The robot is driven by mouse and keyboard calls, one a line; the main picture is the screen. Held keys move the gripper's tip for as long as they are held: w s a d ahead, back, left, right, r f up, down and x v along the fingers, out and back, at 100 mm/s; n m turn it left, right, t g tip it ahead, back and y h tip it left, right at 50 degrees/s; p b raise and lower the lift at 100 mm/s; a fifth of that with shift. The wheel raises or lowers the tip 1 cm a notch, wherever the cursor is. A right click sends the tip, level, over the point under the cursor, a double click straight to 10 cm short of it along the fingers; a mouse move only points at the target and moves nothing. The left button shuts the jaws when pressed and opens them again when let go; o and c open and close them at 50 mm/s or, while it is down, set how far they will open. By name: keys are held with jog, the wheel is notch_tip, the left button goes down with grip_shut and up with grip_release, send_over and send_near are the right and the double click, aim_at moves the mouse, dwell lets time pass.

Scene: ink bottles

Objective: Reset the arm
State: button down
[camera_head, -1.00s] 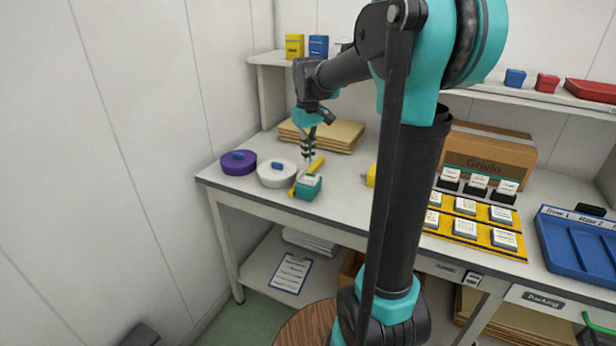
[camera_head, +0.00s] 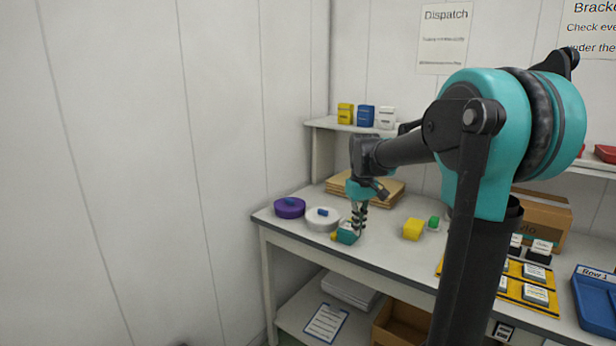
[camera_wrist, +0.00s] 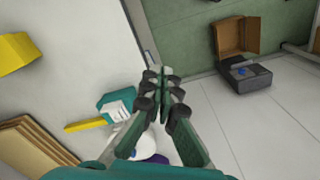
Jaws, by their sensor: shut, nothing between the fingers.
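My gripper (camera_head: 357,226) hangs from my bent arm over the left part of the workbench (camera_head: 385,258). In the wrist view my gripper (camera_wrist: 160,75) has its fingertips together with nothing between them. A teal and yellow tool (camera_head: 346,236) lies on the bench close by my gripper in the head view; in the wrist view it (camera_wrist: 115,104) lies left of the fingers, apart from them. My arm blocks part of the bench's right side in the head view. No ink bottle can be made out clearly.
A purple round container (camera_head: 289,208) and a white one (camera_head: 322,219) stand left of my gripper. A yellow block (camera_head: 413,229) is to its right, flat cardboard (camera_head: 390,192) behind. A yellow rack (camera_head: 512,286) and blue tray (camera_head: 593,300) are farther right. A shelf (camera_head: 335,124) runs behind.

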jog(key=s+d+f+m+t, duration=0.2)
jog(key=s+f, duration=0.6)
jog(key=s, duration=0.2)
jog(key=s+d+f+m+t, duration=0.2)
jog(key=s+f, duration=0.6)
jog(key=s, duration=0.3)
jog(key=shift+f+m, duration=0.3)
jog(key=shift+f, duration=0.1)
jog(key=shift+s, duration=0.1)
